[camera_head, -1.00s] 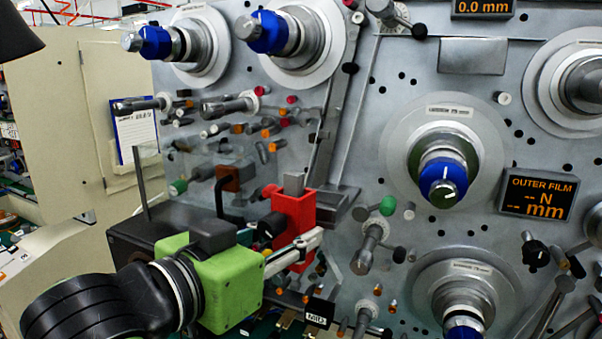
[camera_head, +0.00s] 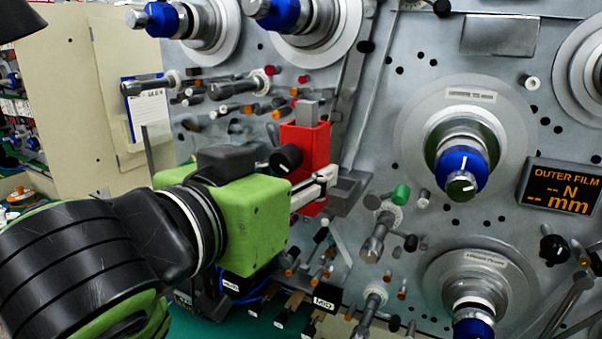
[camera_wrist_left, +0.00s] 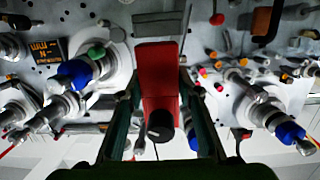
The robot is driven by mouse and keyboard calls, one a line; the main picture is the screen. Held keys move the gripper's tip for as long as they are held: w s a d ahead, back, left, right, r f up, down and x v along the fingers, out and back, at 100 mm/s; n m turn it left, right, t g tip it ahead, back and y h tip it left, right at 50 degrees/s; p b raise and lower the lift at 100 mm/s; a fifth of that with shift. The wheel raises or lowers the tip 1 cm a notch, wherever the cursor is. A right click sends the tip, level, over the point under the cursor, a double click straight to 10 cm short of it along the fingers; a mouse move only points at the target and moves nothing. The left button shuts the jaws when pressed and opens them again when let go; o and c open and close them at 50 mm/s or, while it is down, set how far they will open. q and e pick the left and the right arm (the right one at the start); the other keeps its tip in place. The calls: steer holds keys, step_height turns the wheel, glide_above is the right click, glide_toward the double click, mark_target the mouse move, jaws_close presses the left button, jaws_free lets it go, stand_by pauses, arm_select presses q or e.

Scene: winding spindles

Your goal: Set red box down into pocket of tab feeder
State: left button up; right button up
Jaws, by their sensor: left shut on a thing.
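The red box (camera_head: 314,145) is upright in front of the machine's grey panel in the head view, with a grey block at its top and a dark round knob (camera_head: 286,158) on its near side. My left gripper (camera_head: 318,188) is shut on it. The wrist view also shows the red box (camera_wrist_left: 158,75) between the two fingers (camera_wrist_left: 160,112). A grey bracket (camera_head: 349,189) stands just right of the box and may be part of the tab feeder; I cannot tell which part is its pocket. My arm and gripper hide what lies below the box. My right gripper is not in view.
Several rollers and pegs stick out around the box. A large spindle with a blue hub (camera_head: 461,172) is at the right, and a green knob (camera_head: 401,195) is nearer the bracket. Labelled dark blocks (camera_head: 327,299) sit below. A cream cabinet (camera_head: 75,110) stands at the left.

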arm_select(q)
steer(key=shift+x, duration=1.3)
steer(key=shift+r+x, duration=0.2)
steer(key=shift+x, duration=0.8)
steer(key=shift+r+x, duration=0.2)
steer(key=shift+x, duration=0.8)
steer(key=shift+r+x, duration=0.2)
steer(key=shift+x, duration=0.8)
steer(key=shift+w+f+b, duration=0.25)
steer(key=shift+b, duration=0.2)
steer(key=shift+f+b, duration=0.45)
steer(key=shift+f, duration=0.2)
steer(key=shift+a, duration=0.1)
steer(key=o, duration=0.9)
steer(key=shift+s, duration=0.1)
